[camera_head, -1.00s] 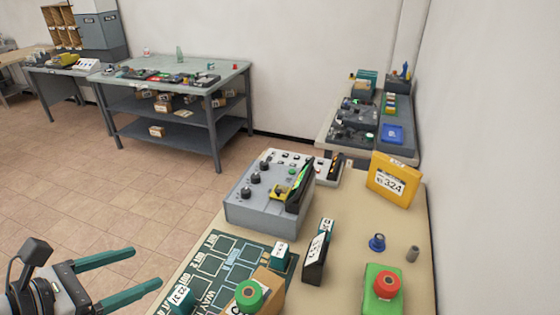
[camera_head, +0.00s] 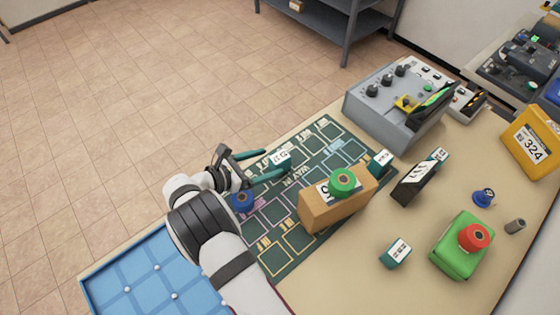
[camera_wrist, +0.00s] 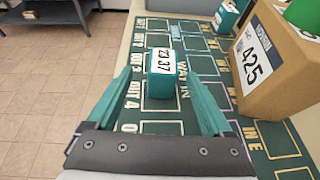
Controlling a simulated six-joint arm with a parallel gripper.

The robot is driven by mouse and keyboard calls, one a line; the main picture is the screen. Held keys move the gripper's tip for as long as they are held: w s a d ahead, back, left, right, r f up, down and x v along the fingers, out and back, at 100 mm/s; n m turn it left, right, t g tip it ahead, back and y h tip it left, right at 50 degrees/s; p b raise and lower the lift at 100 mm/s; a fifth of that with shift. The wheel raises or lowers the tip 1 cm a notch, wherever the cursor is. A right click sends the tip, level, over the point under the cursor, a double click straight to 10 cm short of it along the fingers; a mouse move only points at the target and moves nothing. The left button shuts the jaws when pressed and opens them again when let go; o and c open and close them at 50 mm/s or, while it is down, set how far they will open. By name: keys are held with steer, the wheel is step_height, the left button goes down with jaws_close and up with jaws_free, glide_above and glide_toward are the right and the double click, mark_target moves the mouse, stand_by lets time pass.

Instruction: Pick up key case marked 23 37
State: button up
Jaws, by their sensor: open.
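The key case marked 23 37 (camera_head: 281,158) is a small teal block with a white label. It stands on the dark green printed mat (camera_head: 312,240). In the wrist view the case (camera_wrist: 162,64) sits upright, centred ahead of my gripper (camera_wrist: 160,74), with its label readable. My gripper (camera_head: 275,162) is open, with its two teal fingers pointing at the case, one to each side in the picture. The case's near part shows between the fingertips in the wrist view. I cannot tell whether either finger touches it.
A cardboard box (camera_head: 325,211) marked 425, with a green roll on top, stands to the right on the mat. Another small teal case (camera_head: 379,162) is behind it. A blue roll (camera_head: 242,201) is by my wrist and a blue tray (camera_head: 135,283) at lower left.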

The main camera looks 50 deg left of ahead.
mark_target(276, 159)
steer(key=x, duration=0.4)
steer(key=shift+w+d+r, duration=0.2)
steer(key=shift+w+r, duration=0.05)
steer(key=shift+w, duration=0.2)
steer(key=c, duration=1.3)
jaws_close()
steer(key=shift+r, duration=0.15)
